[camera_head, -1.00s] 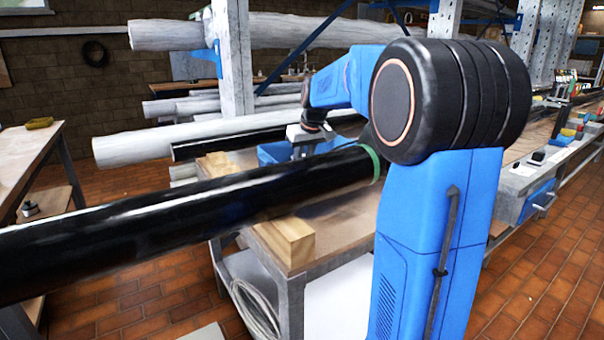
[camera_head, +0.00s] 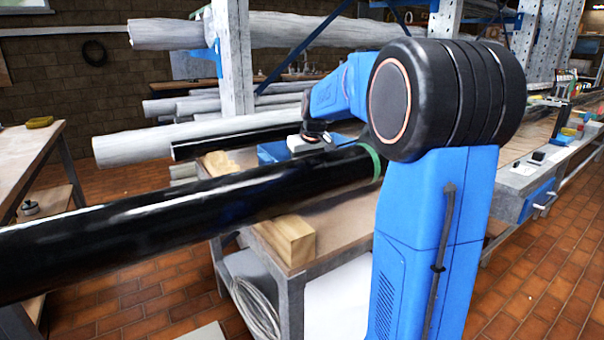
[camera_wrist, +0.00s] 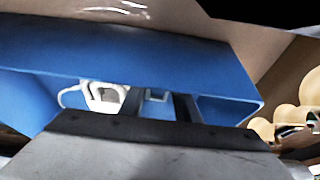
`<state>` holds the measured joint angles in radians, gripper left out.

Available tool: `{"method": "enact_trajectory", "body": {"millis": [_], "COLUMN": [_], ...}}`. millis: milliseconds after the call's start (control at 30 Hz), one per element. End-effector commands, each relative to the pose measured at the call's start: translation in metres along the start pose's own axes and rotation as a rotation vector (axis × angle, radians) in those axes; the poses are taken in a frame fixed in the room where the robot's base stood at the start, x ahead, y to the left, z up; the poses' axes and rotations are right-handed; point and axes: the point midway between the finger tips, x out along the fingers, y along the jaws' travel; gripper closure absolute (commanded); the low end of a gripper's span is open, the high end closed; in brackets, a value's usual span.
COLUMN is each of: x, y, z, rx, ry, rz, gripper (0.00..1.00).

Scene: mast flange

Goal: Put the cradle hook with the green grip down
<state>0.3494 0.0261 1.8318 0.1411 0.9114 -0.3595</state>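My gripper (camera_wrist: 160,98) reaches down into a blue bin (camera_wrist: 140,48) in the wrist view. Its two dark fingers stand apart, with blue and a small pale piece showing between them. A white looped thing (camera_wrist: 104,96) lies in the bin just left of the fingers; I cannot tell what it is. In the head view my gripper's wrist end is above the blue bin (camera_head: 272,152), and the fingers are hidden behind the black pipe. I cannot make out the cradle hook or its green grip in either view.
A long black pipe (camera_head: 180,220) with a green band (camera_head: 370,160) crosses in front of the bin. A wooden block (camera_head: 287,240) sits on the bench edge below it. Tan rounded pieces (camera_wrist: 300,105) are right of the bin. Wrapped pipes (camera_head: 165,143) lie on the rack behind.

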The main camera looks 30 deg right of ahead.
Motion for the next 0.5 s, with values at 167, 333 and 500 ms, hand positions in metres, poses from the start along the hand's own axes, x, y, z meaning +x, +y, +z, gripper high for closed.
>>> {"method": "enact_trajectory", "body": {"millis": [167, 333, 500], "x": [-0.016, -0.047, -0.08], "y": [0.0, 0.0, 0.0], "z": [-0.001, -0.001, -0.001], "rx": [0.0, 0.0, 0.0], "ry": [0.003, 0.004, 0.003], "rz": [0.001, 0.001, 0.001], "gripper": [0.71, 0.71, 0.71]}}
